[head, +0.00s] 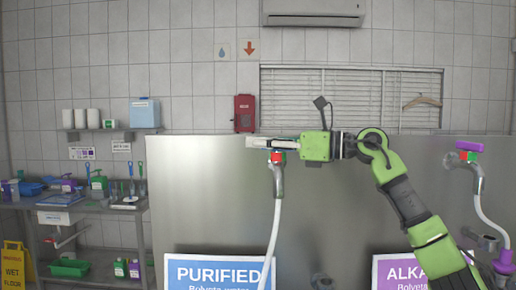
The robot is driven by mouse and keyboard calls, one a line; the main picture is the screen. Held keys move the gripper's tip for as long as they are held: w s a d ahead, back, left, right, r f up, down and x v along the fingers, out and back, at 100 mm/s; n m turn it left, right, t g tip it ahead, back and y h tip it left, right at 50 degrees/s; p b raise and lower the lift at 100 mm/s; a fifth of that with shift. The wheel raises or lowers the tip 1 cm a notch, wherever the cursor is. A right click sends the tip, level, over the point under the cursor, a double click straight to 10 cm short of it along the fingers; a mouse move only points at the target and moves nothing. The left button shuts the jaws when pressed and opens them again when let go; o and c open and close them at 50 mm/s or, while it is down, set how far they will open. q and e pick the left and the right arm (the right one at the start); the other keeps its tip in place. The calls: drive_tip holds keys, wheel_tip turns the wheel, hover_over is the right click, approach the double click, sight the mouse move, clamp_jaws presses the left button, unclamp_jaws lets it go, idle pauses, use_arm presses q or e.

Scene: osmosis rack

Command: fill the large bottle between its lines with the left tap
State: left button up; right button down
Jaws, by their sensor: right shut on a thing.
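The left tap (279,172) stands at the steel panel, with a red and green mark on its head and a white hose (273,232) running down from it in front of the blue PURIFIED sign (218,274). My right gripper (260,142) reaches in from the right and is shut at the top of this tap, on its handle, which the fingers mostly hide. The large bottle and its lines are not in view. My left gripper is not in view.
The right tap (477,178) has a purple handle (469,146) and a hose, near the purple ALKA sign (408,273). A cluttered steel sink bench (75,205) and a yellow wet-floor sign (15,266) stand at the left. The panel between the taps is bare.

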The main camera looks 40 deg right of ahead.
sight(281, 151)
drive_tip(key=shift+r, duration=0.1)
drive_tip(key=c, duration=2.1)
unclamp_jaws()
drive_tip(key=shift+c, duration=0.2)
drive_tip(key=shift+s+d, duration=0.3)
drive_tip(key=shift+s, duration=0.05)
drive_tip(key=v, duration=0.4)
drive_tip(key=shift+s, duration=0.15)
drive_tip(key=shift+s+a+r, duration=0.15)
drive_tip(key=shift+s+a, duration=0.05)
drive_tip(key=shift+s, duration=0.25)
drive_tip(key=shift+s+d, duration=0.65)
drive_tip(key=shift+d, duration=0.1)
